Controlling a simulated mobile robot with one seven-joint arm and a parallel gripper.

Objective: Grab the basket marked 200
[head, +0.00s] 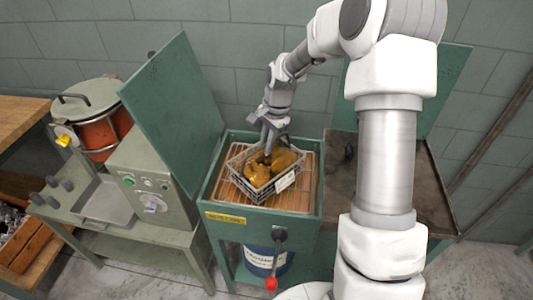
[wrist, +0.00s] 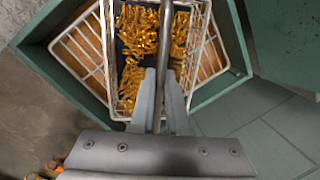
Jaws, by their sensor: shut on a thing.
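A wire basket (head: 262,194) holding golden metal pieces sits in the green open-topped bin with a wooden slatted floor. A white tag (head: 285,182) hangs on its front right side; its marking is too small to read. My gripper (head: 267,149) points down over the basket. In the wrist view my gripper (wrist: 161,98) is shut on the basket's grey handle bar (wrist: 166,38), which spans over the golden pieces (wrist: 135,50). The basket's white wire side (wrist: 107,60) shows there too. I cannot tell whether the basket touches the slatted floor.
The green bin (head: 222,217) has a raised lid (head: 173,92) at its left and a red-knobbed lever (head: 271,283) in front. A control box (head: 150,185) and red drum (head: 97,135) stand left. A dark tray (head: 435,205) lies right. A blue drum (head: 262,262) stands below.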

